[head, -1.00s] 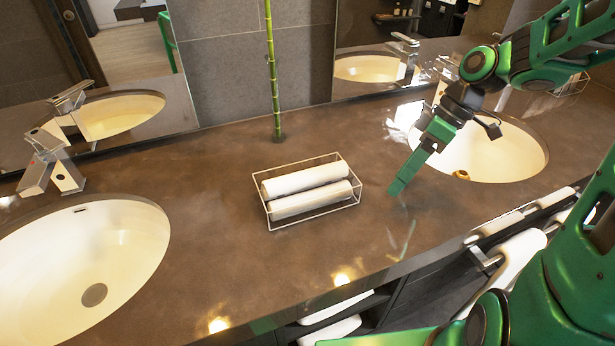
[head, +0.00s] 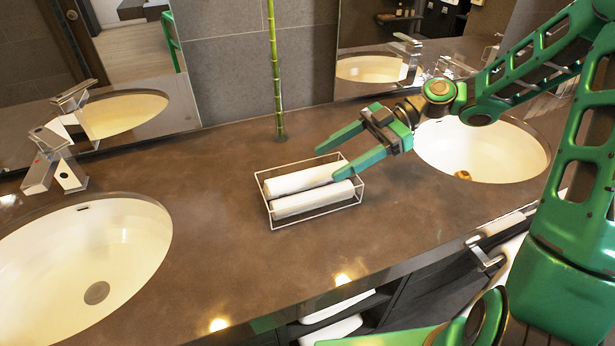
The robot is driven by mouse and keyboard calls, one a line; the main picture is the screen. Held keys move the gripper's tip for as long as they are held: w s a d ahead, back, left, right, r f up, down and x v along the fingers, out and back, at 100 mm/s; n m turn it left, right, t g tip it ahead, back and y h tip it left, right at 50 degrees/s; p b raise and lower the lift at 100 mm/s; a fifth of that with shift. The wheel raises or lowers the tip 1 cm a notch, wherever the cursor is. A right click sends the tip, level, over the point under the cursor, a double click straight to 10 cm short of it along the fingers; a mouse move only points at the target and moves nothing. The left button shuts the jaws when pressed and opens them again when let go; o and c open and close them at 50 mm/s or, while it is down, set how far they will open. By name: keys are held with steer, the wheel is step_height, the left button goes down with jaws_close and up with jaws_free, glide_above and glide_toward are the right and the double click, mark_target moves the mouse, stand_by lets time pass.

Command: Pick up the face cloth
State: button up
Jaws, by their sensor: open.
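Two rolled white face cloths lie side by side in a white wire basket (head: 296,222) in the middle of the counter. The back roll (head: 298,180) and the front roll (head: 310,200) both show, each partly overlapped at its right end by a finger or the basket wire. My gripper (head: 326,162) is open and empty, with its green fingers pointing left. One finger is over the right end of the basket, the other behind its back right corner. I cannot tell how high the fingers are above the rolls.
A left sink (head: 130,240) and a right sink (head: 500,150) flank the basket. A green bamboo stalk (head: 273,70) stands behind it, near the mirror. More white towels (head: 345,330) sit below the counter's front edge. The counter (head: 220,160) around the basket is clear.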

mark_target(309, 175)
steer(key=shift+x, duration=3.65)
steer(key=shift+d, duration=0.15)
steer(key=c, duration=1.1)
